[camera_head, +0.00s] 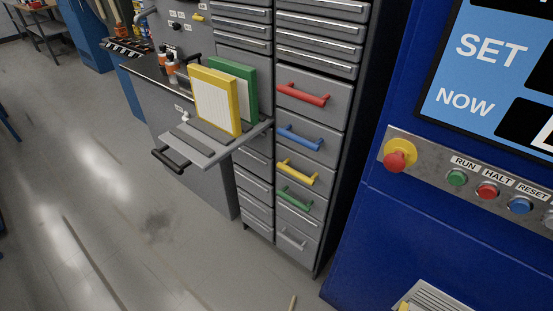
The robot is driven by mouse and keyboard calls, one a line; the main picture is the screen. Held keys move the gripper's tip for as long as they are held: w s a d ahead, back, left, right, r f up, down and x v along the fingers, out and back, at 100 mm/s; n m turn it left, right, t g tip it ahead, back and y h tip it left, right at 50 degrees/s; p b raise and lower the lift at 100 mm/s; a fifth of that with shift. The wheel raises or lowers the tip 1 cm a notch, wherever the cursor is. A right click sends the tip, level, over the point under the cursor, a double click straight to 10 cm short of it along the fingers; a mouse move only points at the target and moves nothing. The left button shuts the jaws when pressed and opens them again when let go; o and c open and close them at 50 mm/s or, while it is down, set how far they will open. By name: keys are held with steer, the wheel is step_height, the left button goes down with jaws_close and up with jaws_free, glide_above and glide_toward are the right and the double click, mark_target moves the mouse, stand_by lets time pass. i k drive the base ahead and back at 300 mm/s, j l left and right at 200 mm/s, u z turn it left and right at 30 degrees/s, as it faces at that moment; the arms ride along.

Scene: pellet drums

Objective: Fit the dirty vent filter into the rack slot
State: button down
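Two framed filters stand upright on a grey pull-out rack (193,153). The nearer filter has a yellow frame (217,102) and a pale pleated face. The one behind it has a green frame (246,90) and is partly hidden. Bare dark strips, perhaps slots, show on the rack in front of the yellow filter. I cannot tell which filter is dirty.
A grey drawer cabinet (312,102) with red, blue, yellow and green handles stands behind the rack's right end. The blue machine (375,232) with push buttons and a red knob fills the right side. A bench stands at the back left. The grey floor (110,215) at left is open.

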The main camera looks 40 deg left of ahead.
mark_target(203, 145)
steer(key=u, duration=1.7)
steer(key=z, duration=1.8)
steer(key=k+j, duration=0.1)
steer(key=j, duration=0.6)
steer(key=k+j, duration=0.1)
steer(key=j, duration=0.55)
steer(key=i, duration=0.3)
